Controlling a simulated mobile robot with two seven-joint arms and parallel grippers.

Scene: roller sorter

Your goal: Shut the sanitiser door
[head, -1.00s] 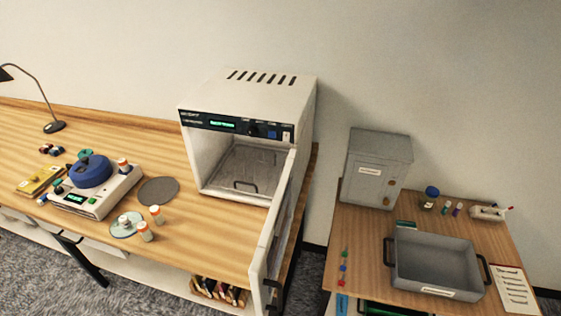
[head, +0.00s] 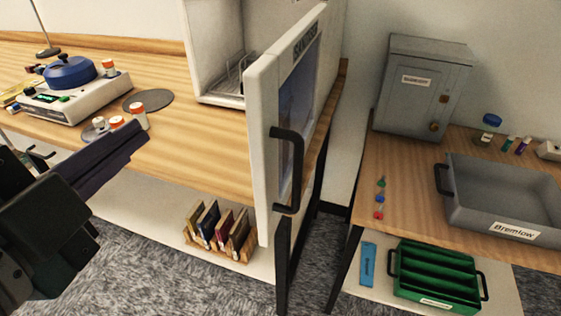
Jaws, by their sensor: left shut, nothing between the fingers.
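The sanitiser (head: 215,40) stands on the wooden bench, a white box with its front opening and a wire rack (head: 232,75) showing inside. Its door (head: 262,150) is wide open, hinged at the right side and swung out toward me past the bench front. The door has a dark window and a black bar handle (head: 290,170) facing right. My left gripper (head: 138,140) is shut and empty, in front of the bench to the left of the door and clear of it. My right gripper is not in view.
On the bench are a blue-lidded device (head: 75,90), a grey disc (head: 148,101) and orange-capped bottles (head: 138,116). A book rack (head: 218,232) sits on the shelf below. A second table at right holds a grey cabinet (head: 420,90) and grey tray (head: 500,195), with a green tray (head: 435,275) below.

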